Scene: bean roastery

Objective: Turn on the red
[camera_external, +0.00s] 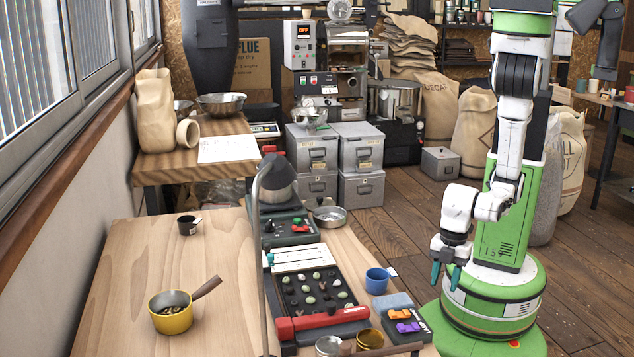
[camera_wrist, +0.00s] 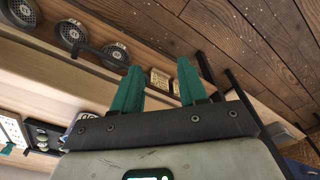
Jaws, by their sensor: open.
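A red cylindrical thing (camera_external: 322,322), which looks like a torch, lies across the front end of the black sample tray (camera_external: 285,292) on the wooden table. A small red part (camera_external: 300,226) sits on a dark grey box (camera_external: 288,238) behind that tray, with a green part beside it. Which red thing the task names I cannot tell. My gripper (camera_external: 446,274) hangs open and empty, pointing down, to the right of the table and apart from the red things. In the wrist view its two teal fingers (camera_wrist: 157,82) are spread with nothing between them.
A yellow pot (camera_external: 172,319), black cup (camera_external: 187,226), blue mug (camera_external: 377,281) and small box with orange and purple parts (camera_external: 405,327) stand on the table. A lamp's thin pole (camera_external: 260,250) rises beside the tray. Floor right of the table is clear up to my base.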

